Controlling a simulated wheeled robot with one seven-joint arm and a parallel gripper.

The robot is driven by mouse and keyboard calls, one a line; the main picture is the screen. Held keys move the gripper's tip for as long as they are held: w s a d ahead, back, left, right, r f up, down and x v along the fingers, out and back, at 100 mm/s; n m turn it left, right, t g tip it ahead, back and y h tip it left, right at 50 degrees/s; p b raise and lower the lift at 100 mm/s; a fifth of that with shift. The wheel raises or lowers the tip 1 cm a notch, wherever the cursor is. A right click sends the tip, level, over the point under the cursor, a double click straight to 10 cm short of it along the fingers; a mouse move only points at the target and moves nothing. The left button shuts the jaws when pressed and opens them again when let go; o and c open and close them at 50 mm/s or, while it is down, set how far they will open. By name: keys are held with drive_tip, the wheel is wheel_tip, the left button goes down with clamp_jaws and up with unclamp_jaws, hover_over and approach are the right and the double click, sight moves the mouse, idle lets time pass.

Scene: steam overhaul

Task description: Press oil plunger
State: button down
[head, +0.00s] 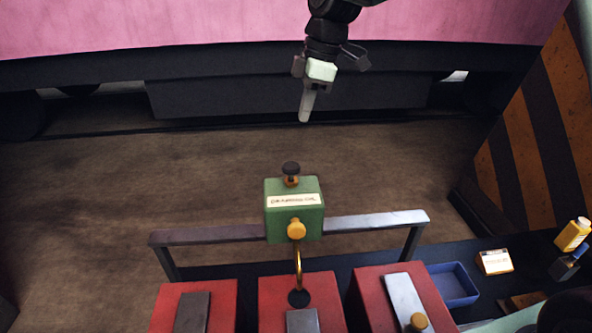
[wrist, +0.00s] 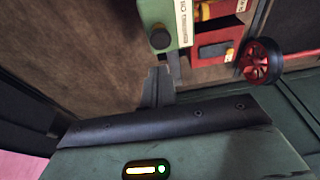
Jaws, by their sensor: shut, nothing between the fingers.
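A green oil box (head: 293,208) with a white label stands mounted on a grey rail. On top is the oil plunger (head: 291,170), a dark round knob on an orange collar. A yellow knob (head: 297,229) is on its near face, with a brass pipe below. My gripper (head: 304,119) is shut and empty, pointing down, beyond the box and apart from the plunger. In the wrist view my gripper (wrist: 158,73) is below the green box (wrist: 168,16) and the dark plunger knob (wrist: 160,38), with a visible gap.
Red blocks (head: 195,302) with metal plates stand in front of the rail (head: 375,220). A blue tray (head: 452,284), a small labelled box (head: 495,262) and a yellow bottle (head: 573,234) are at right. A red handwheel (wrist: 260,61) shows in the wrist view. Brown floor lies open behind the box.

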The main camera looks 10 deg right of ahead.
sight(291, 166)
drive_tip(key=shift+a+r+h+b, duration=1.45)
drive_tip(key=shift+a+b, duration=0.15)
drive_tip(key=shift+a, duration=0.1)
drive_tip(key=shift+f, duration=0.1)
wheel_tip(291, 166, down, 14)
drive_tip(key=p, duration=0.4)
drive_tip(key=shift+r, duration=0.25)
drive_tip(key=shift+f, duration=0.2)
